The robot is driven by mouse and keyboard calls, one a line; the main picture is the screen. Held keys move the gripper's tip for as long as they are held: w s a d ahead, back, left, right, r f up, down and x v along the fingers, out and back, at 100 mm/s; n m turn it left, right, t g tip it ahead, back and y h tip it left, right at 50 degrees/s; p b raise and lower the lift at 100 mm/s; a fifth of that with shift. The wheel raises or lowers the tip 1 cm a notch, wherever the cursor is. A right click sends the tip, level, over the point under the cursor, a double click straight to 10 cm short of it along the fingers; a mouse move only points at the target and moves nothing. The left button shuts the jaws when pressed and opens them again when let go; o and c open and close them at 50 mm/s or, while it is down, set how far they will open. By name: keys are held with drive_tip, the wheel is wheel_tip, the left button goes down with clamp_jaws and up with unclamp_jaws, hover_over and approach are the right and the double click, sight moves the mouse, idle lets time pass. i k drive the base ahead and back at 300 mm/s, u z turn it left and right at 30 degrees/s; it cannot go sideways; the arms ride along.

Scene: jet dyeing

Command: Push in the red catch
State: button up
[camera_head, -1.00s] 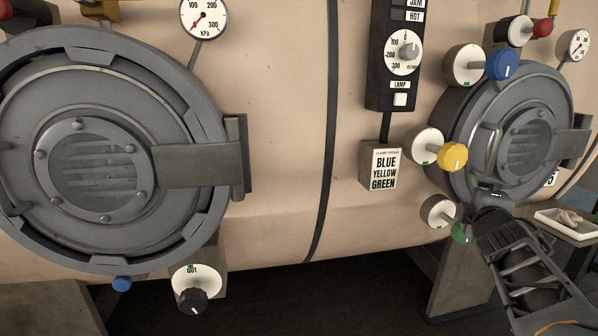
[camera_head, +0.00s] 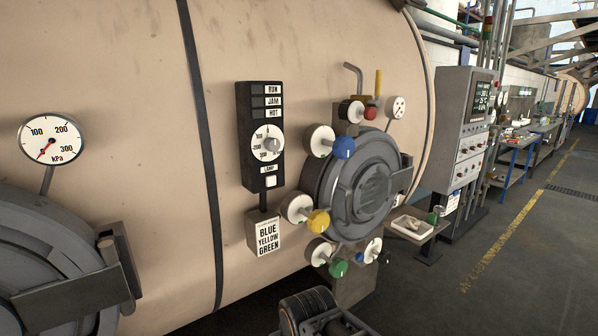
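A small red part (camera_head: 371,113) sits above the round door (camera_head: 365,185) on the right, beside a black knob with a white dial (camera_head: 350,112). A yellow upright lever (camera_head: 378,83) stands just above it. These parts are small, and I cannot tell whether the red part is the catch or how far in it sits. Part of my arm shows at the bottom centre, below and left of the right door. My gripper's fingers are not visible.
Blue (camera_head: 343,148), yellow (camera_head: 318,221) and green (camera_head: 338,267) knobs stick out around the door's left side. A bent pipe (camera_head: 354,75) rises above. A small tray shelf (camera_head: 410,227) and a control cabinet (camera_head: 462,130) stand at right. Open floor (camera_head: 490,275) lies beyond.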

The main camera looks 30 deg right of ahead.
sight(367, 114)
drive_tip(key=z, duration=2.25)
drive_tip(key=i, duration=2.9)
drive_tip(key=u, duration=2.95)
